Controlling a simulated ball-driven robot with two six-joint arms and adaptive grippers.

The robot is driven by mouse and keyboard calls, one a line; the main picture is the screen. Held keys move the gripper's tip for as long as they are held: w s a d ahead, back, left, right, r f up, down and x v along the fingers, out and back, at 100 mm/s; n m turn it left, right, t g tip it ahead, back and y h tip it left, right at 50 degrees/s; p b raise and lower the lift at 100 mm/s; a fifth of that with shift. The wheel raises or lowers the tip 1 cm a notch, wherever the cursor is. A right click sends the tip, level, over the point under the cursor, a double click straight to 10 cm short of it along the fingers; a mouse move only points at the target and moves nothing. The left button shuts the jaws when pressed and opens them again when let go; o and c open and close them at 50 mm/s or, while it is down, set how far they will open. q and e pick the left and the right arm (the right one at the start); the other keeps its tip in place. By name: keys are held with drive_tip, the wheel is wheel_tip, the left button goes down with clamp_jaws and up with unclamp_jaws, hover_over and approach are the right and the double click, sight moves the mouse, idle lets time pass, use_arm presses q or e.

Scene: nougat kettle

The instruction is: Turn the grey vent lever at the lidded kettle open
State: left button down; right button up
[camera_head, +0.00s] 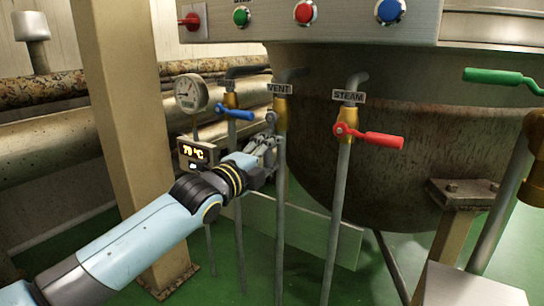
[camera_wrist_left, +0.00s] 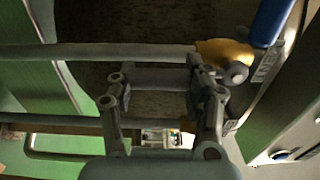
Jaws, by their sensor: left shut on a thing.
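The grey vent lever (camera_head: 271,118) is at the brass valve under the VENT label (camera_head: 280,89), in front of the kettle (camera_head: 400,120). Only its upper end shows in the head view; the rest is hidden by my left gripper (camera_head: 266,145). That gripper is shut on the lever, just left of the vent pipe. In the left wrist view the grey lever (camera_wrist_left: 155,78) lies between the fingers of my left gripper (camera_wrist_left: 160,100), roughly along the pipe. Its pivot end is by the yellow valve body (camera_wrist_left: 222,52). My right gripper is not in view.
A blue lever (camera_head: 235,113) and a gauge (camera_head: 191,93) are close on the left. A red lever (camera_head: 372,137) on the steam pipe is on the right. A display (camera_head: 197,153) is behind my wrist. A green lever (camera_head: 500,77) is at far right.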

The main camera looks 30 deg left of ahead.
use_arm(q)
drive_tip(key=shift+f, duration=0.1)
drive_tip(key=c, duration=0.5)
unclamp_jaws()
drive_tip(key=shift+s+a, duration=0.2)
drive_tip(key=shift+s, duration=5.8)
